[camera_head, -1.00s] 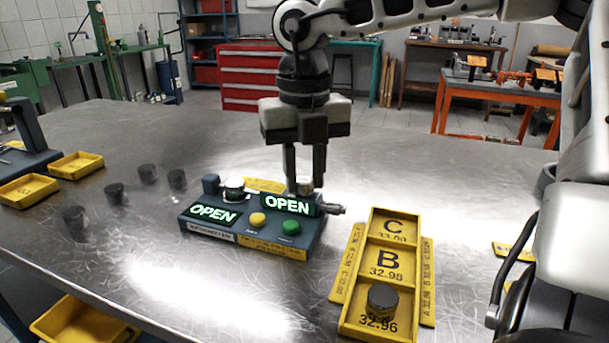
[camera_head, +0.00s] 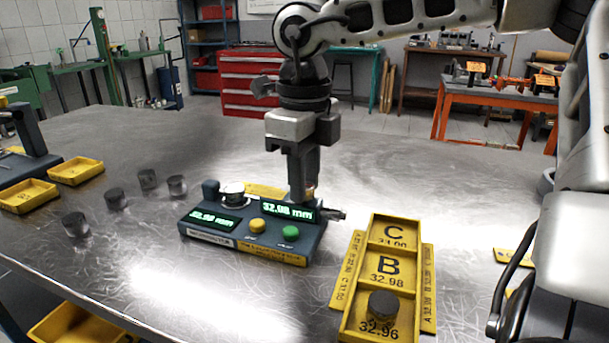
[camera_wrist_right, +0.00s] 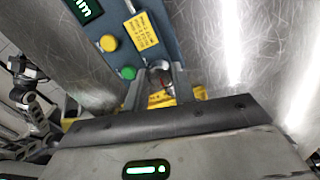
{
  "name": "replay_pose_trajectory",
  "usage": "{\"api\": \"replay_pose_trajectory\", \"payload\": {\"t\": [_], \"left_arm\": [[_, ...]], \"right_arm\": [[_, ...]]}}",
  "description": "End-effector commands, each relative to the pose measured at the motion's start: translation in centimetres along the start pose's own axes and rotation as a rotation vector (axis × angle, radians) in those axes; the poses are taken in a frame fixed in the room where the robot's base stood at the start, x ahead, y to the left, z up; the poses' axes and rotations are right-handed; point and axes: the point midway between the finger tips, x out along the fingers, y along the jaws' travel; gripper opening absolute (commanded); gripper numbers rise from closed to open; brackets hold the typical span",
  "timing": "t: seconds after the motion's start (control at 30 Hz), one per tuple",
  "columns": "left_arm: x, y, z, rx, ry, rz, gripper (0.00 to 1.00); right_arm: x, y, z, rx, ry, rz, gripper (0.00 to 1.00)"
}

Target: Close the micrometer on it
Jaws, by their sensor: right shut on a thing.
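The micrometer (camera_head: 255,235) is a blue bench unit with two lit green displays, a yellow button and a green button. Its right display (camera_head: 288,211) reads about 32.98 mm, and the left one seems to match. A round, silvery-topped piece (camera_head: 232,190) sits at the back of the unit, beside a dark blue post. My right gripper (camera_head: 303,194) points down and is shut on the micrometer's thimble at the back right. In the right wrist view, its fingers (camera_wrist_right: 168,82) flank a small metal part, with the buttons at upper left. My left gripper is out of view.
A yellow tray (camera_head: 345,322) marked C and B stands at right, with a dark cylinder (camera_head: 382,304) in its front compartment. Several dark cylinders (camera_head: 115,199) stand on the steel table at left, near two small yellow trays (camera_head: 76,170). The table's front middle is clear.

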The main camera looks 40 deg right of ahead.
Motion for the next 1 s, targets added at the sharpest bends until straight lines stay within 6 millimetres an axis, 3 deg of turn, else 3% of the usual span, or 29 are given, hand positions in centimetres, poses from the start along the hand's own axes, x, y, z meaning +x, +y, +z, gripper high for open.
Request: {"api": "replay_pose_trajectory", "payload": {"t": [0.6,0.63,0.7,1.0], "left_arm": [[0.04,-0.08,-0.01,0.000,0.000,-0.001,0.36],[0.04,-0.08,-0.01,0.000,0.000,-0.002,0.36],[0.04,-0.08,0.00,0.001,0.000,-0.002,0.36],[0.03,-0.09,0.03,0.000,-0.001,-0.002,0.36]], "right_arm": [[-0.11,-0.05,0.07,-0.045,-0.004,-0.002,0.03],[-0.11,-0.05,0.07,-0.045,-0.004,-0.002,0.29],[-0.11,-0.04,0.06,-0.044,-0.004,-0.002,0.48],[-0.15,-0.02,0.03,-0.043,-0.002,-0.001,0.48]]}}
